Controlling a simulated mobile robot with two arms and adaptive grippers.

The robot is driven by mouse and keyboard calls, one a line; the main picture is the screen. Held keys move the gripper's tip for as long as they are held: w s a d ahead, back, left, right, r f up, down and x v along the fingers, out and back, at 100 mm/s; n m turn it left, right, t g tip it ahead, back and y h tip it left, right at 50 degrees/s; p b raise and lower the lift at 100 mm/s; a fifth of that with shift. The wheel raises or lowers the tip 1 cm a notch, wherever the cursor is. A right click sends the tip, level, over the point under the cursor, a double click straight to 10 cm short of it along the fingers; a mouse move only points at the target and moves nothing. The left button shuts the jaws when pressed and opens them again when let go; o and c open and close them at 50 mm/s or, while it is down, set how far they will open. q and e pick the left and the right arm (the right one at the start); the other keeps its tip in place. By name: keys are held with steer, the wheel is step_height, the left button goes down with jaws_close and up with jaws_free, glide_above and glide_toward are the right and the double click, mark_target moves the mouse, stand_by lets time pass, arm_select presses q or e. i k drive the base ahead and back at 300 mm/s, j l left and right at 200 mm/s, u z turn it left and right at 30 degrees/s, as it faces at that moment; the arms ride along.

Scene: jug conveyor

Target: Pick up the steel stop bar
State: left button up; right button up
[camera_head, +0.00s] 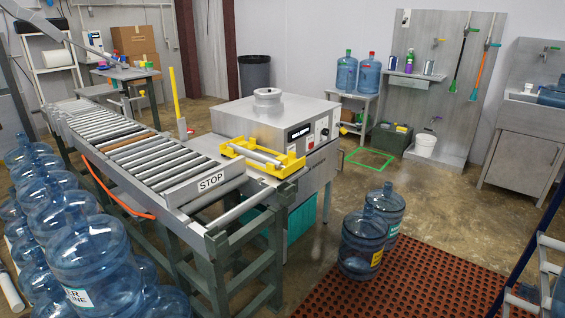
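A steel bar (254,153) lies in a yellow holder (285,169) on the front edge of the steel machine, beside the conveyor's near end. A grey plate marked STOP (210,182) stands across the near end of the roller conveyor (133,150). I cannot tell for certain which of the two is the stop bar; the bar in the holder looks like a loose steel rod. Neither of my grippers shows in the head view.
Blue water jugs (92,262) crowd the left of the conveyor. The steel machine (270,122) stands right of the conveyor.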

mark_target(175, 197)
steer(key=i+l+z, duration=0.15)
steer(key=i+z, duration=0.35)
steer(key=i, duration=0.6)
